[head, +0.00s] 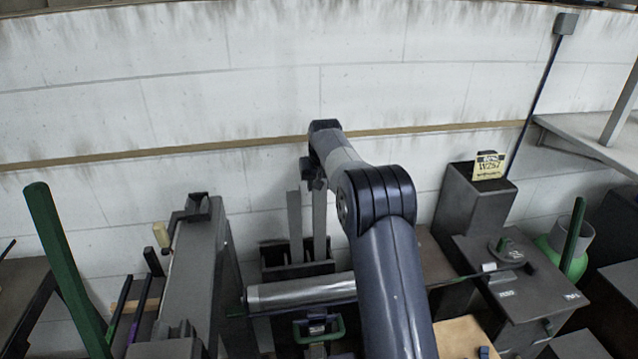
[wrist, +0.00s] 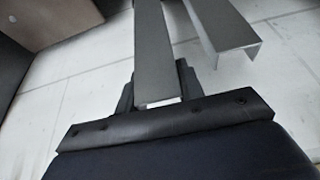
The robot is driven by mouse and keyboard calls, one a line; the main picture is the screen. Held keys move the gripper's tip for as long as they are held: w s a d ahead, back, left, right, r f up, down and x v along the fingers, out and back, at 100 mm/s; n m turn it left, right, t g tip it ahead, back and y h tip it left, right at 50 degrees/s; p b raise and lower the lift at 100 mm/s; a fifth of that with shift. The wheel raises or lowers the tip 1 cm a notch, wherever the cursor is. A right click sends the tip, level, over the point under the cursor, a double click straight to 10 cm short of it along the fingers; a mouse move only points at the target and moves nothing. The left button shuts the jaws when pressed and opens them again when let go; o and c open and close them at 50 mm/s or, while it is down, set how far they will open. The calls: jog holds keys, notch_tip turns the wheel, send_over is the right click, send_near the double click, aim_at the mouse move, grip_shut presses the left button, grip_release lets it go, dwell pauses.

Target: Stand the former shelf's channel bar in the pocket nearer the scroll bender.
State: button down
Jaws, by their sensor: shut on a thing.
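My gripper (head: 314,178) is up near the back wall, shut on a grey bar (head: 320,225). In the wrist view the held bar (wrist: 160,50) runs between the jaws (wrist: 158,88) and out of the top edge, with a flat face showing. A second grey bar (head: 294,225) stands upright just left of the held one. In the wrist view it is beside the held bar (wrist: 222,35), apart from it, and its end shows a channel section. Both bars' lower parts are at a dark open box (head: 290,273). I cannot tell whether the held bar's foot is inside a pocket.
A tall grey machine (head: 190,275) stands left of the box; I cannot tell whether it is the scroll bender. A grey roller (head: 300,292) lies across the front of the box. A dark cabinet (head: 475,210) with a yellow label stands right. A shelf (head: 590,135) juts from the right wall.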

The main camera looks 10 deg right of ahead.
jog(key=shift+f+b, duration=0.75)
jog(key=shift+f, duration=0.7)
dwell(0.3)
jog(key=shift+c, duration=1.9)
grip_release()
jog(key=shift+r+p, duration=3.2)
jog(key=shift+r, duration=0.35)
